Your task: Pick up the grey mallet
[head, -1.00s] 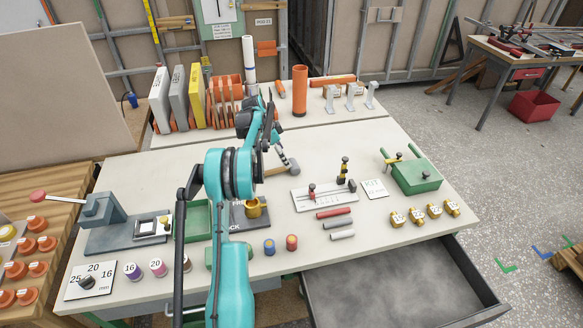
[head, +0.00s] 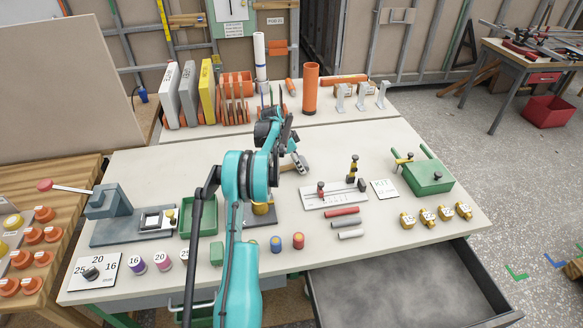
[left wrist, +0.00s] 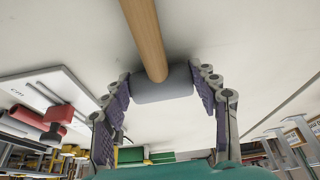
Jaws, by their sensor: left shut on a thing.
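The grey mallet has a grey cylindrical head (left wrist: 163,84) and a pale wooden handle (left wrist: 143,35). In the left wrist view my left gripper (left wrist: 164,86) is shut across the head, one finger at each end, with the handle running away between them. In the head view the wooden handle (head: 288,167) shows beside my left gripper (head: 299,161), over the middle of the white bench. The fingers partly hide the head there. I cannot tell whether the mallet touches the bench or is just above it. My right gripper is not in view.
A slotted ruler fixture (head: 333,195) and a green box (head: 428,176) stand to the right. An orange tube (head: 311,88) and upright panels (head: 187,93) stand behind. A green tray (head: 200,217) is nearer left. An open drawer (head: 405,285) juts out at the front.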

